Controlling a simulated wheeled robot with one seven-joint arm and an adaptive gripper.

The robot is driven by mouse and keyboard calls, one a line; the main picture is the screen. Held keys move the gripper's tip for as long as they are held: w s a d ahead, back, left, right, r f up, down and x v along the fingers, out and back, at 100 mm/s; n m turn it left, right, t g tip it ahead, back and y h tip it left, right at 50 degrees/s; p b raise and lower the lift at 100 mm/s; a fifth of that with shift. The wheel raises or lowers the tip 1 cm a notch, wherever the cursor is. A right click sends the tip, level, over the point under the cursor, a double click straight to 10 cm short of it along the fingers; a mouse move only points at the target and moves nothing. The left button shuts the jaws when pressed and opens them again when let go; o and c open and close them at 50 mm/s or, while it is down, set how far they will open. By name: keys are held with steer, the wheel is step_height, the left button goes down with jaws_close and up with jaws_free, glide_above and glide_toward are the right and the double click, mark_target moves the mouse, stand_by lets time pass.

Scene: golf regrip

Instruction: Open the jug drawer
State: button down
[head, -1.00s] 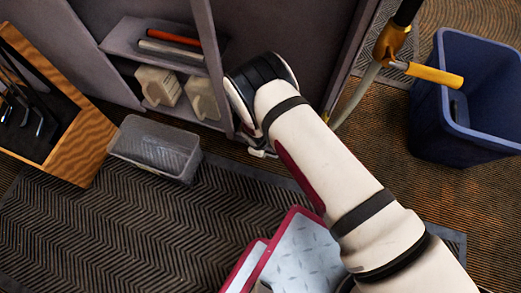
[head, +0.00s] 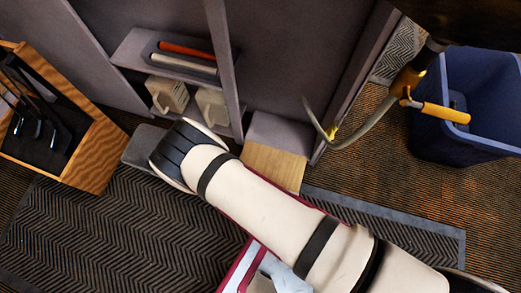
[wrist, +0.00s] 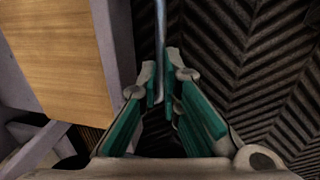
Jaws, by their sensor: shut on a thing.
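The drawer (head: 276,166) is pulled out from the grey cabinet. Its wood-coloured floor shows in the head view, and the visible part is empty. The arm covers its front there. In the wrist view the wood floor (wrist: 58,55) lies to the left, with the grey drawer front (wrist: 117,45) beside it. A thin blue-grey handle bar (wrist: 160,38) runs along the outside of that front. My gripper (wrist: 160,88) is shut on this bar. In the head view my gripper is hidden behind my arm.
Two beige jugs (head: 168,94) stand in the open cabinet bay under a shelf (head: 180,62) with rolls. A blue bin (head: 450,130) stands right. Patterned mat (head: 110,225) lies in front.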

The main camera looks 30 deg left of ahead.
steer(key=shift+s+d+f, duration=0.1)
steer(key=shift+s+d, duration=0.05)
steer(key=shift+s, duration=0.35)
steer(key=c, duration=1.7)
jaws_free()
steer(key=r, duration=0.4)
steer(key=s+r, duration=0.1)
steer(key=r, duration=0.3)
steer(key=s+r, duration=0.1)
steer(key=r, duration=0.2)
steer(key=shift+s+d+r, duration=0.1)
steer(key=shift+d+r, duration=0.1)
steer(key=shift+r, duration=0.2)
